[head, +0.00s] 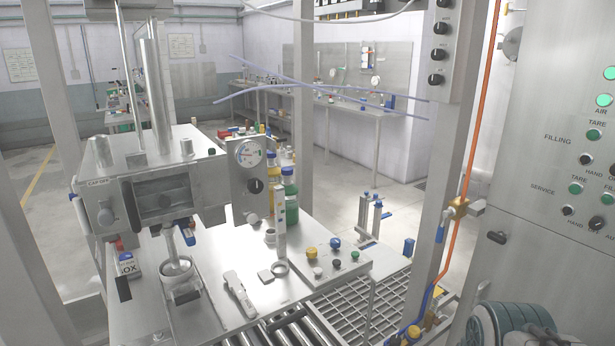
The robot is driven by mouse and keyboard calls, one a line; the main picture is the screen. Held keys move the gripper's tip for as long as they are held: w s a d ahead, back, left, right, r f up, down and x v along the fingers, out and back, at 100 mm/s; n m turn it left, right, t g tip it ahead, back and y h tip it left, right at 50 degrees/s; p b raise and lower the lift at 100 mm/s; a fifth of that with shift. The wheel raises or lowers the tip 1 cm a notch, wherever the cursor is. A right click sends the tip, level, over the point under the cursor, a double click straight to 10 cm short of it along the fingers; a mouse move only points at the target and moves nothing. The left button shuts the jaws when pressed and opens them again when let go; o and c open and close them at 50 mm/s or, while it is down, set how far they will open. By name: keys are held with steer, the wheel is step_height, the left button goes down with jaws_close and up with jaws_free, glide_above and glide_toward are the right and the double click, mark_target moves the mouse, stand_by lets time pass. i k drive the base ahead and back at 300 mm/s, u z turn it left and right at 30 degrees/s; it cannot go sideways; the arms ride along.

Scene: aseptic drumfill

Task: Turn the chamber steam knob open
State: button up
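The steel filling chamber (150,190) stands at the left on a steel worktop. A plate on its right side carries a round dial gauge (248,152) with a black knob (255,186) below it. A grey round knob (251,218) sits lower on the plate's edge. Another metal knob (105,216) is on the chamber's front left. No readable label shows which one is the chamber steam knob, and its setting cannot be told. My gripper is not in view.
A grey post carries several black knobs (440,54). A steel control cabinet (560,190) with green lamps stands at the right. The worktop's right end has coloured buttons (335,243). Bottles (289,195) stand behind the gauge plate. A roller conveyor (300,332) runs below.

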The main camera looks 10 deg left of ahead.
mark_target(255, 186)
steer(key=i, duration=0.9)
steer(key=u, duration=0.4)
